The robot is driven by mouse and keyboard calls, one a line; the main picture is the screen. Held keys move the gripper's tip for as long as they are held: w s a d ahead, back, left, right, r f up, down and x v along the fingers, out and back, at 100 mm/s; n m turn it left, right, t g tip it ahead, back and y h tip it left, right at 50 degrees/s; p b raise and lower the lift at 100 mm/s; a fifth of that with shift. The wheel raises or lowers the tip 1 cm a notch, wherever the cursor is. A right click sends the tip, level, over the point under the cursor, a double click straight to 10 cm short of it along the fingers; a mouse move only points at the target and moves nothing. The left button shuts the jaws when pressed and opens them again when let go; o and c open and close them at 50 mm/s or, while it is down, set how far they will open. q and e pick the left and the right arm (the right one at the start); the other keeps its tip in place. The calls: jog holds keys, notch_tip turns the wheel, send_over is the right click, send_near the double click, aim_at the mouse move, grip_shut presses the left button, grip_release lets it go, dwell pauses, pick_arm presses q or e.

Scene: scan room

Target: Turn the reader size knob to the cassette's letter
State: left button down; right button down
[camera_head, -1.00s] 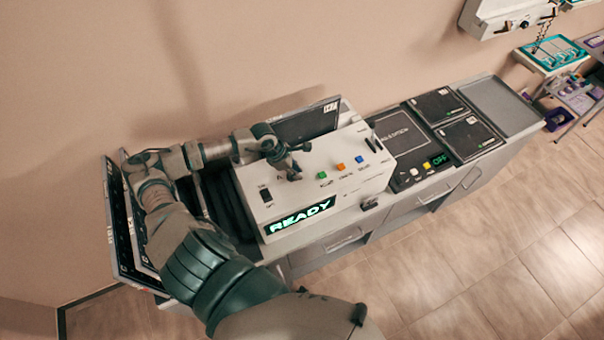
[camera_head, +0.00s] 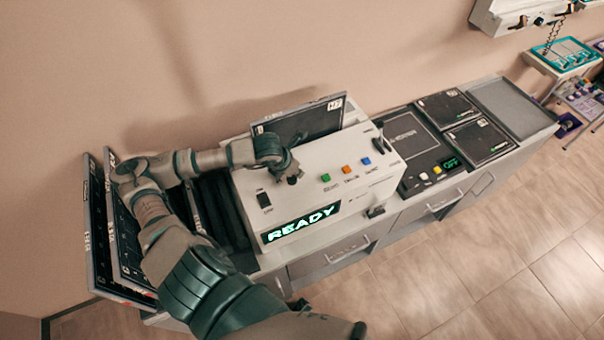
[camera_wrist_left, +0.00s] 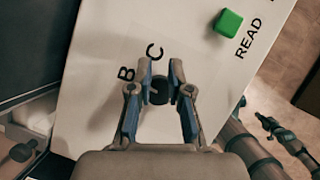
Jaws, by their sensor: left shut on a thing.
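The reader (camera_head: 345,165) is a pale box on the counter with a lit READY display (camera_head: 301,223). Its size knob (camera_wrist_left: 159,90) is small and dark, on the reader's top beside the printed letters B and C in the left wrist view. My left gripper (camera_wrist_left: 160,93) is shut on the knob, one finger on each side; in the head view the left gripper (camera_head: 291,174) covers it. A dark cassette (camera_head: 305,124) stands upright in the slot behind the reader, with a small label at its top corner. My right gripper is not in view.
Green (camera_head: 326,178), orange and blue buttons sit on the reader's top, with a black switch (camera_head: 264,201) at its left. Dark panels (camera_head: 97,225) lean at the counter's left end. Flat dark cassettes (camera_head: 447,106) lie to the right.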

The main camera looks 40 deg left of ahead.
aim_at(288, 180)
pick_arm(q)
jog(key=shift+s+f+n+g+y+b, duration=0.3)
jog(key=shift+s+f+n+g+b, duration=0.15)
jog(key=shift+s+f, duration=0.55)
jog(key=shift+d, duration=0.15)
jog(key=c, duration=1.2)
grip_release()
jog(key=o, duration=0.4)
jog(key=shift+s+a+r, duration=0.2)
jog(key=shift+s+r, duration=0.05)
jog(key=shift+s, duration=0.15)
jog(key=shift+s+a+r, duration=0.15)
jog(key=shift+s+r, duration=0.05)
jog(key=shift+s, duration=0.2)
jog(key=shift+o, duration=0.2)
jog(key=shift+w+f, duration=0.1)
jog(key=shift+w, duration=0.4)
jog(key=shift+w+r, duration=0.1)
jog(key=shift+r, duration=0.1)
jog(key=s+v, duration=0.1)
jog(key=v, duration=1)
jog(key=shift+s+a, duration=0.2)
jog(key=shift+r, duration=0.15)
